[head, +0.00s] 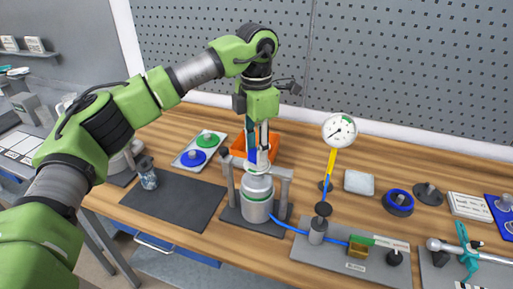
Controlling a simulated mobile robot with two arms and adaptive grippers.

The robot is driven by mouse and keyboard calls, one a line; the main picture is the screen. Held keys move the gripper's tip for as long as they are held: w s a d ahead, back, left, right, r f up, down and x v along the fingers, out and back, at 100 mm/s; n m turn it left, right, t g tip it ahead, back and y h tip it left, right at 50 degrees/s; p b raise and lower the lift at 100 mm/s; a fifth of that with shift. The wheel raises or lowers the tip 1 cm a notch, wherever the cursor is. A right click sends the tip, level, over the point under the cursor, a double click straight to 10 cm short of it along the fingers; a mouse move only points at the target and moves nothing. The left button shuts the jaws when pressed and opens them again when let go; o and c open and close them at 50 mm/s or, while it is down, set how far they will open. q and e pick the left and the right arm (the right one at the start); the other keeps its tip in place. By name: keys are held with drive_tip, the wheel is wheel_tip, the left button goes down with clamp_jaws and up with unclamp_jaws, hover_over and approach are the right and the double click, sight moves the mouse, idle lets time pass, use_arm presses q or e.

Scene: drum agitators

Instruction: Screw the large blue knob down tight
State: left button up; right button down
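My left gripper (260,155) points straight down above the metal drum (257,200), which stands in a grey frame with two posts. A small blue patch shows at its fingertips, but I cannot tell whether it is a knob or part of the gripper. I cannot make out whether the fingers are closed. A blue knob (192,159) with a grey stem lies on a light tray at the left, beside a green one. Another blue knob (397,203), thick-rimmed, sits on the table at the right. I cannot tell which is the large one. My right gripper is out of view.
An orange bin (268,147) stands behind the drum. A dial gauge (339,130) on a yellow stem rises to the right. A blue hose runs from the drum to a grey plate (345,262) with fittings. The dark mat (178,201) at left is mostly bare; a glass stands at its edge.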

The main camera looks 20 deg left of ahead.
use_arm(q)
drive_tip(key=shift+m, duration=0.3)
drive_tip(key=m, duration=0.8)
drive_tip(key=shift+w+r+m, duration=0.1)
drive_tip(key=shift+w+m, duration=0.05)
drive_tip(key=shift+m, duration=0.25)
drive_tip(key=m, duration=0.4)
drive_tip(key=shift+m, duration=0.3)
drive_tip(key=shift+w+m, duration=0.15)
drive_tip(key=shift+m, duration=2.05)
drive_tip(key=shift+r, duration=0.1)
drive_tip(key=o, duration=0.9)
drive_tip(key=shift+o, duration=1.1)
